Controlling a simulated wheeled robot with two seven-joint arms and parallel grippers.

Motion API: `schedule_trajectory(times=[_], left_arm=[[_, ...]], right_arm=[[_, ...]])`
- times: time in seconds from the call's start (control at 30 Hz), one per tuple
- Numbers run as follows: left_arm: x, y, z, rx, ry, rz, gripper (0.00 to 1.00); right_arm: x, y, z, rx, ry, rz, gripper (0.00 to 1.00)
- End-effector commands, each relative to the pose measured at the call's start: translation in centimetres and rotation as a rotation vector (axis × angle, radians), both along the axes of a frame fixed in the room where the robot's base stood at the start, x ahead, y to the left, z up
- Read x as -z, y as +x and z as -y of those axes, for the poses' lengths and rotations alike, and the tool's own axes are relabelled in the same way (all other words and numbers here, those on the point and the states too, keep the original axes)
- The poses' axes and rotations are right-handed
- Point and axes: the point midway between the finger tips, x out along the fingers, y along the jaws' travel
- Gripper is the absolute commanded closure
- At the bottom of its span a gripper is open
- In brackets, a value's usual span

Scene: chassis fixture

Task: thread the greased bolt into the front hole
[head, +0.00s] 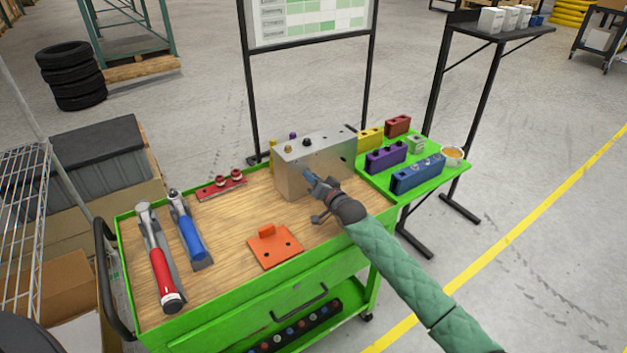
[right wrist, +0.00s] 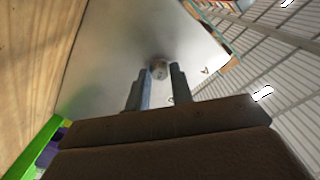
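The grey metal chassis block (head: 290,182) stands upright on the wooden top of the green cart, and its face fills the middle of the right wrist view (right wrist: 105,60). My right gripper (head: 309,174) is at the block's front face. Whether the bolt is inside a hole is hidden. A small dark hole (right wrist: 205,71) shows to the right of it. The bolt is hard to make out in the head view. My left gripper is not in view.
An orange plate (head: 274,247), a red-handled tool (head: 165,275) and a blue-handled tool (head: 190,237) lie on the cart top. A red rack (head: 221,188) lies behind them. Coloured blocks, including a blue one (head: 417,174), and a cup (head: 452,155) stand on the green side shelf.

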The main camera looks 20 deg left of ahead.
Motion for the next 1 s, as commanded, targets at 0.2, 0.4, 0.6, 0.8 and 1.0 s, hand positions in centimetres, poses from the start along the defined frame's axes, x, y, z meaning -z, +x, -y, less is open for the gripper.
schedule_trajectory(times=[0.2, 0.4, 0.6, 0.8, 1.0], left_arm=[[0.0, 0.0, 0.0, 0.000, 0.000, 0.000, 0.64], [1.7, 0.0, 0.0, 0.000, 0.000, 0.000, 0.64], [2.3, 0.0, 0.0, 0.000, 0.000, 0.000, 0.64], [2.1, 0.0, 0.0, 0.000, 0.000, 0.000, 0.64], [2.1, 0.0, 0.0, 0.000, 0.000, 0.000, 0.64]], right_arm=[[0.0, 0.0, 0.0, 0.000, 0.000, 0.000, 1.00], [0.5, -0.1, -0.1, 0.000, 0.098, -0.119, 1.00], [0.0, 0.0, -0.3, -0.001, 0.332, -0.423, 1.00], [0.0, 0.1, -0.2, 0.000, 0.404, -0.518, 1.00], [0.0, 0.1, -0.2, 0.000, 0.405, -0.519, 1.00]])
